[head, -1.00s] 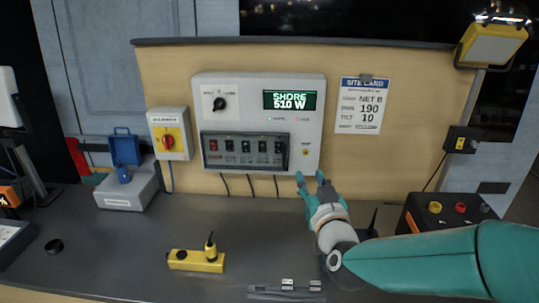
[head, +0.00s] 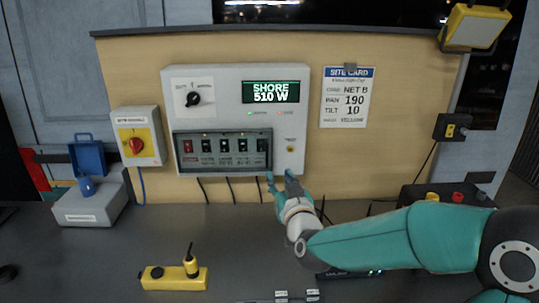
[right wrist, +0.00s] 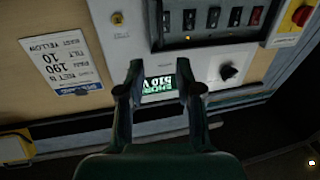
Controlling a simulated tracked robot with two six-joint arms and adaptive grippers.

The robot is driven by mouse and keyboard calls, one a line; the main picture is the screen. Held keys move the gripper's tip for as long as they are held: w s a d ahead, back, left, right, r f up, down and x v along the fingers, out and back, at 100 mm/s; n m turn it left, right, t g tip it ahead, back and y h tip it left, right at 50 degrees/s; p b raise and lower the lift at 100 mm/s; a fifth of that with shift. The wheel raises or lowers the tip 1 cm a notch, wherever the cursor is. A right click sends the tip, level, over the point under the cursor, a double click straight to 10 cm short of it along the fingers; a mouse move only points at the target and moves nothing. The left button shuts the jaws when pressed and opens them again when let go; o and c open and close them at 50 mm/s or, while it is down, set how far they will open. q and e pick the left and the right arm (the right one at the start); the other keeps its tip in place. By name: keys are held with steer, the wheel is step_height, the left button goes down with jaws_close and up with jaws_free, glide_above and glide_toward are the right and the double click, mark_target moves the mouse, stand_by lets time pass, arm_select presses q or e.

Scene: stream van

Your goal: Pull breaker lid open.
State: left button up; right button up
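The breaker lid (head: 222,168) is a dark-framed, see-through cover on the lower part of the pale panel box (head: 228,82). It looks closed over a row of breakers, one red and several black. It also shows at the top of the right wrist view (right wrist: 212,41), where the picture is upside down. My right gripper (head: 279,180) is at the box's lower right edge, just right of and below the lid's right end. Its two fingers stand apart with nothing between them, as the right wrist view shows (right wrist: 158,75). My left gripper is out of view.
A box with a red rotary knob (head: 136,145) is left of the panel. A site card (head: 347,97) hangs at right. A yellow unit (head: 174,278) lies on the grey counter. Black cables hang under the panel. The counter below the panel is mostly clear.

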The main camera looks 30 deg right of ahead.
steer(key=p+x, duration=0.2)
steer(key=x, duration=1)
steer(key=shift+p, duration=0.4)
steer(key=shift+a, duration=0.1)
jaws_close()
